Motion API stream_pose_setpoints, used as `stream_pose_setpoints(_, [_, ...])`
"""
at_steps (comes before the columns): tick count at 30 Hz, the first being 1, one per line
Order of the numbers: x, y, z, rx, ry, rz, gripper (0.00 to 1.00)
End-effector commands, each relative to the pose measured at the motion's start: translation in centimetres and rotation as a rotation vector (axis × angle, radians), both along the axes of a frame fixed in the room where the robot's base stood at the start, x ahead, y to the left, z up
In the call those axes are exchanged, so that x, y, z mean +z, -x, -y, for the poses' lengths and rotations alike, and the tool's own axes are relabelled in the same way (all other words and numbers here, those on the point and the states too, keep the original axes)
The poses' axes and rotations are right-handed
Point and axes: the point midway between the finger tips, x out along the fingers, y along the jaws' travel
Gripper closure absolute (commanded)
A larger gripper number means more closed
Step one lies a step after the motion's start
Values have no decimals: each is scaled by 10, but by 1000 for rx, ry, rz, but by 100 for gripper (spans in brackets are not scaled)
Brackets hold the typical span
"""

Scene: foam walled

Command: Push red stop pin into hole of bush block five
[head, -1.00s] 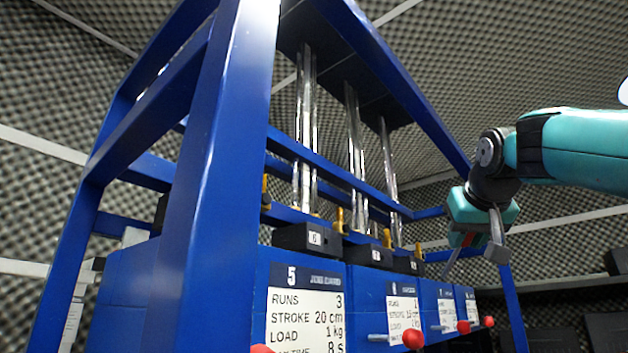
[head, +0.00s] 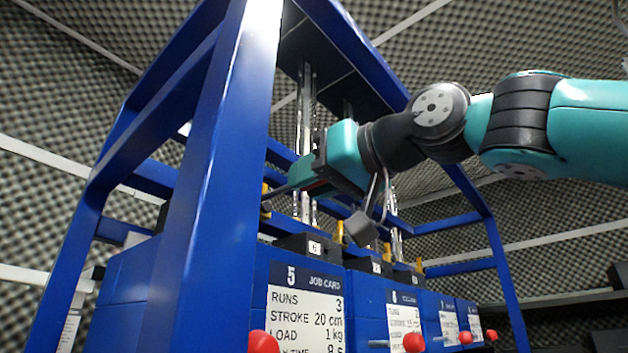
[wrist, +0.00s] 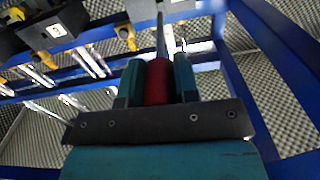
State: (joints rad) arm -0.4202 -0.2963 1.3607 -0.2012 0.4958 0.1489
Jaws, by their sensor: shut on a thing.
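My gripper (head: 296,188) is shut on the red stop pin, raised above the black blocks beside the blue post. In the wrist view the red pin (wrist: 158,82) sits between the two teal fingers, with a grey shaft pointing away from the gripper. In the head view the pin is mostly hidden by the fingers. A black block with a white label (wrist: 50,32) shows in the wrist view.
The thick blue post (head: 222,170) stands close left of my gripper. Several red knobs, such as the near one (head: 263,342), stick out along the front.

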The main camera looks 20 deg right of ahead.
Motion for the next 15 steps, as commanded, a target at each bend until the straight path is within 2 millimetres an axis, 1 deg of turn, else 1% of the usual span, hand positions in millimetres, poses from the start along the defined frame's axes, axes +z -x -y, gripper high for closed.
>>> stream_pose_setpoints(5, [-1, 0, 1, -2, 0, 0, 99])
stream_pose_setpoints(9, [-6, 2, 2, -4, -1, -1, 99])
stream_pose_setpoints(15, [-3, -15, -9, -3, 0, -4, 99])
